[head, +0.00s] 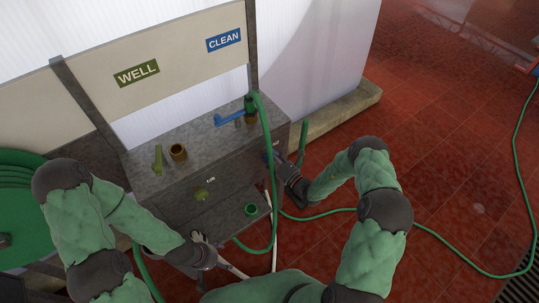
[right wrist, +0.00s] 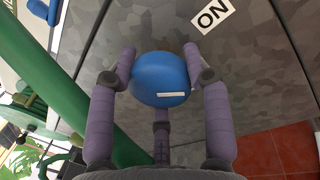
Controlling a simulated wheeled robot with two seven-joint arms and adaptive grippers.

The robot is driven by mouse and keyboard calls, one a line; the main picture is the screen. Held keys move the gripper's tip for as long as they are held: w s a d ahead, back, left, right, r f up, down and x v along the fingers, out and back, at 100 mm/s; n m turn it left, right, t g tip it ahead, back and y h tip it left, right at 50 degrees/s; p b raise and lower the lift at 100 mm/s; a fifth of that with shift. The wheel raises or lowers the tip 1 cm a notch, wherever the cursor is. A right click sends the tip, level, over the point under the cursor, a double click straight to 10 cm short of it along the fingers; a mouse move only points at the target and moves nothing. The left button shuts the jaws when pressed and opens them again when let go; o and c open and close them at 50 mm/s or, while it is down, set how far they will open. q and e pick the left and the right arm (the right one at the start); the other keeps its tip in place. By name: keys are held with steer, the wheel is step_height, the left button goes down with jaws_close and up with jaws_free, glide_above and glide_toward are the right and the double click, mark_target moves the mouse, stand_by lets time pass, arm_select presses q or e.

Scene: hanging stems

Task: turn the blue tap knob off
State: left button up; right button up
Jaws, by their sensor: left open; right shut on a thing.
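The blue tap knob (right wrist: 160,78) is round and sits on the grey cabinet face in the right wrist view. It carries a short white mark that lies nearly level in that picture. The fingers of my right gripper (right wrist: 160,85) are shut around the knob, on both sides and below. In the head view my right gripper (head: 273,158) is at the cabinet's right side and mostly covers the knob. A white ON label (right wrist: 211,16) is above and right of the knob. My left gripper (head: 222,250) is open and empty, low in front of the cabinet.
The grey cabinet (head: 200,150) carries a blue spout (head: 229,118) and a brown cup-like fitting (head: 178,152) on top. WELL (head: 136,73) and CLEAN (head: 223,39) signs are behind. A green hose (head: 268,150) hangs in front and runs across the red tiled floor (head: 440,150).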

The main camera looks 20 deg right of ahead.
steer(key=m+t+h+p, duration=0.1)
steer(key=m, duration=0.5)
steer(key=shift+a+f, duration=0.1)
steer(key=m, duration=0.3)
steer(key=m+h, duration=0.1)
steer(key=m, duration=0.2)
steer(key=shift+t+p, duration=0.3)
steer(key=shift+p, duration=0.1)
steer(key=o, duration=1.2)
steer(key=shift+c, duration=0.2)
steer(key=shift+s, duration=0.1)
steer(key=v, duration=1.2)
